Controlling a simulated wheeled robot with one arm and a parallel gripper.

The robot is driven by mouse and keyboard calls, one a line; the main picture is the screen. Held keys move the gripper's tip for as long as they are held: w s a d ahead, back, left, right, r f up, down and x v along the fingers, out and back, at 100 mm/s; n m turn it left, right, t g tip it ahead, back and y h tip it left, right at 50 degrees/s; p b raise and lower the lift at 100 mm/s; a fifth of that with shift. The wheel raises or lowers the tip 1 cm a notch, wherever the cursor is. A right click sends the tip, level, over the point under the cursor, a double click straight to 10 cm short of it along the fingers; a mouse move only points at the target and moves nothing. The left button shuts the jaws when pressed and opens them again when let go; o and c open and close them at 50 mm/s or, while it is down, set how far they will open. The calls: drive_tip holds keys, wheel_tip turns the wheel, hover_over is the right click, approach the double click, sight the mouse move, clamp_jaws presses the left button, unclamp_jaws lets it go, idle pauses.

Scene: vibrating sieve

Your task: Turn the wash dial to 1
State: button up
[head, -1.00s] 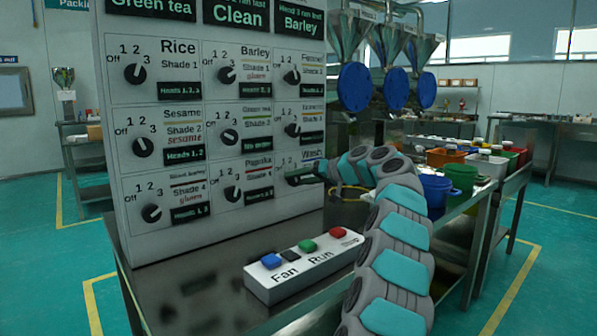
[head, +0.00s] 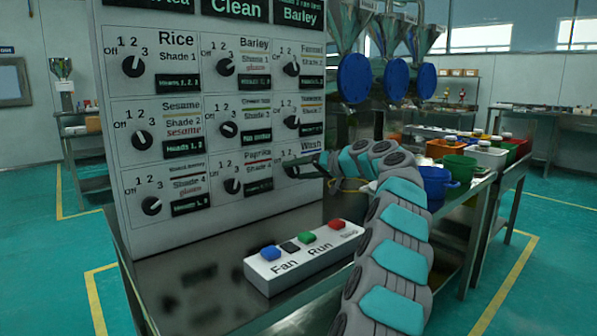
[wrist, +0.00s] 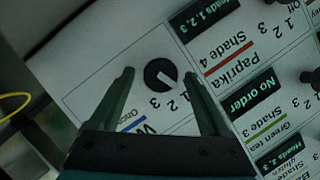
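The wash dial (wrist: 160,72) is a round black knob with a pale mark on a white panel, at the panel's lower right. In the wrist view its numbers 1, 2, 3 are beside it and the picture is rotated. The pale mark points to the lower right, towards the numbers, but I cannot tell exactly which one. My gripper (wrist: 159,73) is open, with one dark finger on each side of the dial; I cannot tell whether they touch it. In the head view my gripper (head: 303,161) is at the panel and partly covers the wash dial (head: 292,171).
The control panel (head: 160,228) carries several other dials, including the Paprika dial (head: 232,186) close by on the left. A button box (head: 300,265) labelled Fan, Run and Stop lies on the metal table below my arm. Coloured bins (head: 490,158) stand at right.

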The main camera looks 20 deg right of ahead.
drive_tip(key=b+v, duration=0.1)
drive_tip(key=v, duration=0.7)
idle(0.5)
